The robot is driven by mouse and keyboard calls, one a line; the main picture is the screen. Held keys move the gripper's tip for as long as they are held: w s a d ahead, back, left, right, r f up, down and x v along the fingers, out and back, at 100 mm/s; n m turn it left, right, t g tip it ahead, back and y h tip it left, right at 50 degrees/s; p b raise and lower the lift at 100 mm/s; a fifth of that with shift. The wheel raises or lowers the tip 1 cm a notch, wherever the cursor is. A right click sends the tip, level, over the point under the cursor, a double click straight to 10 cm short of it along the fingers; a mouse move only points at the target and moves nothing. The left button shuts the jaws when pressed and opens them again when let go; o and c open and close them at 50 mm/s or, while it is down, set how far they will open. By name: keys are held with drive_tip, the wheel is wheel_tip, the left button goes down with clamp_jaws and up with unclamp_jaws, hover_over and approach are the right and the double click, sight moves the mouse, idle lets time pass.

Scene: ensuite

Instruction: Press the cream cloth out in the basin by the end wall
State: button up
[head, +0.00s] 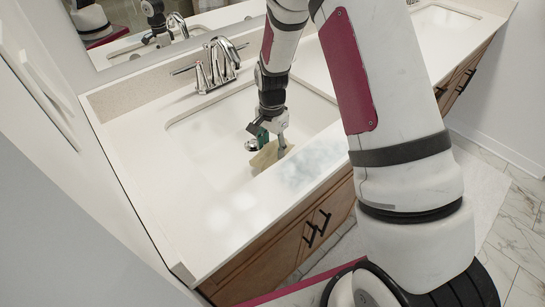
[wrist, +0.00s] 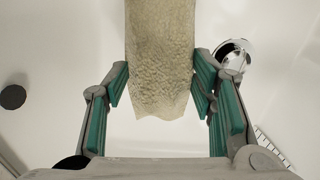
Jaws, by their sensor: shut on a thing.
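The cream cloth (head: 264,158) hangs from my gripper (head: 268,134) down into the basin by the end wall (head: 200,137). In the wrist view the cloth (wrist: 160,45) is a long, textured tan strip between the green finger pads of my gripper (wrist: 161,90). The pads lie at its two side edges, and the gripper is shut on it. Its near end hangs free, and its far end runs out of the top of the picture. I cannot tell how much of it touches the basin floor. The chrome drain (wrist: 236,52) shows beside it.
A chrome tap (head: 216,66) stands behind the basin, under the mirror (head: 150,30). The white counter (head: 215,220) is clear at the front, with cloudy patches near its front edge. A second basin (head: 443,30) lies farther right. Black handles (head: 315,228) stick out from the wooden cabinet.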

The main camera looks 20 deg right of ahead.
sight(272, 148)
wheel_tip(272, 148, up, 16)
drive_tip(key=p, duration=0.6)
drive_tip(key=shift+r, duration=0.2)
idle(0.7)
